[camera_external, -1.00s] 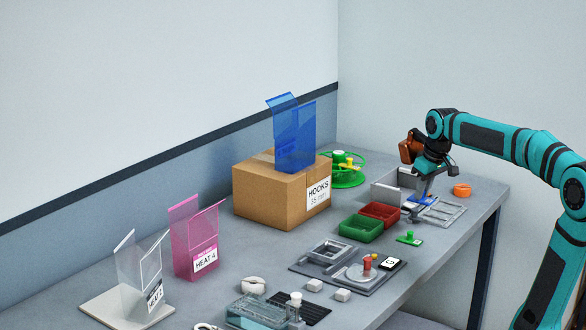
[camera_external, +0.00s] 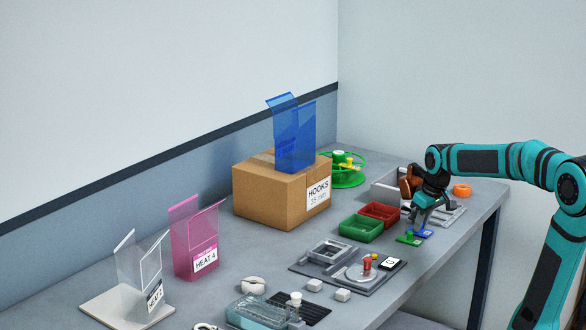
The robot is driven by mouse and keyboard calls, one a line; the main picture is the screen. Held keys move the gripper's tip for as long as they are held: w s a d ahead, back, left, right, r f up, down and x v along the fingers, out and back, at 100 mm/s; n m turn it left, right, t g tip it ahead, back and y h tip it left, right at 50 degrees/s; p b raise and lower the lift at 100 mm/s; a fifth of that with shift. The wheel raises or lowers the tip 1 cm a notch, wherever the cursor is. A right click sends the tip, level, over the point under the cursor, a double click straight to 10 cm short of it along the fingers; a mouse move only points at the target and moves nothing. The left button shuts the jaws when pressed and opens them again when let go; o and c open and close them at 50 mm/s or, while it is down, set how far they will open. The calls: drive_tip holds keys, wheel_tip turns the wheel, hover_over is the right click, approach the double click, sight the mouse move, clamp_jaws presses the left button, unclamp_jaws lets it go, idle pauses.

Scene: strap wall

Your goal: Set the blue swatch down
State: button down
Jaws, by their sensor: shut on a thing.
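My gripper (camera_external: 421,223) points down over the table and is shut on the blue swatch (camera_external: 424,233). The blue swatch is small and flat, and looks level. It is low at the table surface, right beside the green swatch (camera_external: 407,239), which has a small upright green knob. I cannot tell whether the blue swatch touches the table or overlaps the green one. My fingers hide part of the blue swatch.
Green (camera_external: 361,228) and red (camera_external: 380,212) bins stand to the left. A dark fixture plate (camera_external: 300,268) lies to the front left. The table's front edge is close.

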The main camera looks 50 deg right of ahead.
drive_tip(key=shift+f, duration=0.1)
drive_tip(key=c, duration=1.4)
unclamp_jaws()
drive_tip(key=shift+o, duration=0.2)
drive_tip(key=v, duration=1.2)
drive_tip(key=s+a+r+t, duration=0.2)
drive_tip(key=a+r+t, duration=0.2)
drive_tip(key=a, duration=0.2)
drive_tip(key=s+a+r+n+t, duration=0.1)
drive_tip(key=s+a+r+t, duration=0.1)
drive_tip(key=a+t, duration=0.3)
drive_tip(key=s+a+r+n+t, duration=0.1)
drive_tip(key=s+a+r+t, duration=0.1)
drive_tip(key=a+r+t, duration=0.3)
drive_tip(key=a, duration=0.4)
drive_tip(key=shift+s+a+r+y, duration=0.2)
drive_tip(key=shift+s+r+y, duration=0.1)
drive_tip(key=shift+s, duration=0.1)
